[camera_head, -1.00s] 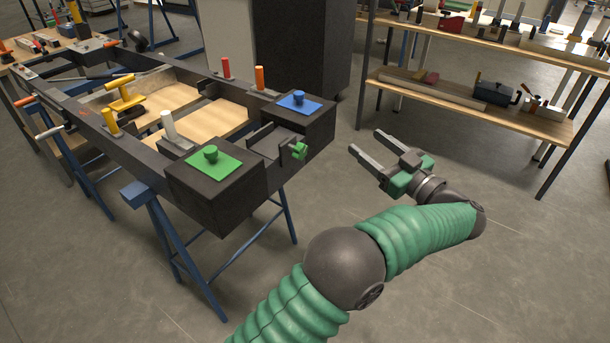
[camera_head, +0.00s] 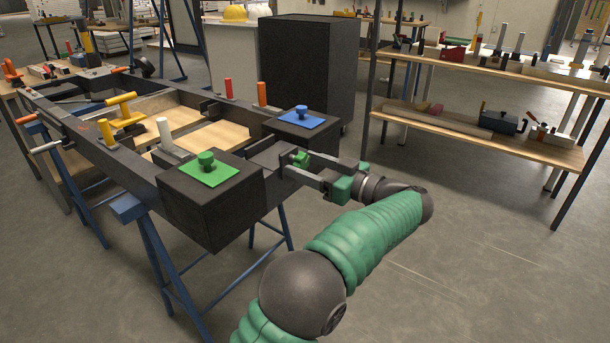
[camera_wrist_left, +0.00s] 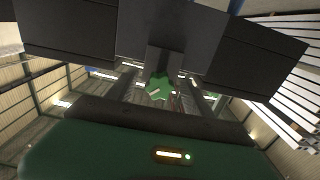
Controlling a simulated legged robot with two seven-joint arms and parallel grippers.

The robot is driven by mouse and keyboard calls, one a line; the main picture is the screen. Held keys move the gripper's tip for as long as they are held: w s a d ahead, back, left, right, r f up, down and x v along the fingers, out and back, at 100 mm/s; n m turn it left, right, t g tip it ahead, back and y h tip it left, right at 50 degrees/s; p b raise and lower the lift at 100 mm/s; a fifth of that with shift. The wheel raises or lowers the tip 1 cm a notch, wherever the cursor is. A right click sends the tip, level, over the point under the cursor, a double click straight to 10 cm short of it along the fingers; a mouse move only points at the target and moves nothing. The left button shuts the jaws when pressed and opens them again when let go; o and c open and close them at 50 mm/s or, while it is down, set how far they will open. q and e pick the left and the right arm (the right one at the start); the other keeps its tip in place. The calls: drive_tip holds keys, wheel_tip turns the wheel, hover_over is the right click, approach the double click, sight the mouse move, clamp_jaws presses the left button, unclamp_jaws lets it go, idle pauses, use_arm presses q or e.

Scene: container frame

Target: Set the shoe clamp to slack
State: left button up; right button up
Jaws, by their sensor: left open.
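The green star-shaped knob (camera_head: 300,158) of the shoe clamp faces outward from the dark slide (camera_head: 268,156) between two black blocks at the frame's near end. My left gripper (camera_head: 303,165) is open at the knob, with one finger on each side of it. In the left wrist view the knob (camera_wrist_left: 160,87) shows between the two fingers, roughly centred, with a visible gap to each. Whether a fingertip touches the knob's far side is hidden. My right gripper is not in view.
The near block carries a green plate with a green peg (camera_head: 207,163); the far block carries a blue plate with a blue peg (camera_head: 301,113). Blue trestles (camera_head: 166,250) hold up the frame. A wooden shelf (camera_head: 480,142) stands at the right. Floor is clear between.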

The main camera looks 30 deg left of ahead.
use_arm(q)
drive_tip(key=shift+a, duration=0.55)
drive_tip(key=shift+d+r, duration=0.15)
drive_tip(key=shift+d, duration=0.15)
drive_tip(key=shift+c, duration=1.1)
clamp_jaws()
